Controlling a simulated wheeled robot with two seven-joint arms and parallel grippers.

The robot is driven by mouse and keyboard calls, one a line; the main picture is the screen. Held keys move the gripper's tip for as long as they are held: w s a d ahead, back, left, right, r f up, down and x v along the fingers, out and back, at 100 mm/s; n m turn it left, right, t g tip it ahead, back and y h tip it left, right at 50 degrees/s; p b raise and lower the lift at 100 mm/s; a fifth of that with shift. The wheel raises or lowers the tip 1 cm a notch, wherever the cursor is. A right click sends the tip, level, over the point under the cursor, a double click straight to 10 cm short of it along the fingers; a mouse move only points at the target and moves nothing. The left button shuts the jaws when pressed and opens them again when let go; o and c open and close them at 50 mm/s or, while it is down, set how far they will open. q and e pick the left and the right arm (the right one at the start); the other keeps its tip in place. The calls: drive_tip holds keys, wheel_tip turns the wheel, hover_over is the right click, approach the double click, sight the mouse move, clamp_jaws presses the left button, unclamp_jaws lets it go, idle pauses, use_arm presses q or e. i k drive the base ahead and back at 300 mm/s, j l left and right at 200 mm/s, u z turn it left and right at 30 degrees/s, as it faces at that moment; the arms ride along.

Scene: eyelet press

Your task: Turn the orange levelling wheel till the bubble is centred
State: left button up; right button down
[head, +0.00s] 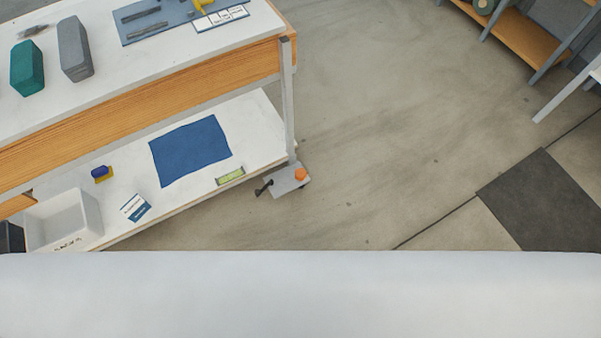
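An orange levelling wheel (300,174) shows small at the foot of the bench's near right leg, on a grey plate (281,184) with a dark lever. A yellow-green spirit level (230,176) lies on the lower shelf near its right end, a little left of that leg. The level's bubble is too small to make out. Neither gripper shows in the head view.
The bench (190,80) has a white top, a wooden apron and a lower shelf (262,140). On the shelf are a blue cloth (190,150), a white bin (62,218) and small items. Shelving (525,40) stands at the upper right. The floor (390,120) between is clear.

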sight(300, 174)
drive_tip(key=i+l+u, duration=0.3)
drive_tip(key=i+l, duration=0.2)
drive_tip(key=l, duration=0.15)
drive_tip(key=i+l+u, duration=0.15)
drive_tip(key=l, duration=0.25)
drive_tip(key=i+l+u, duration=0.15)
drive_tip(key=l, duration=0.25)
drive_tip(key=i, duration=0.1)
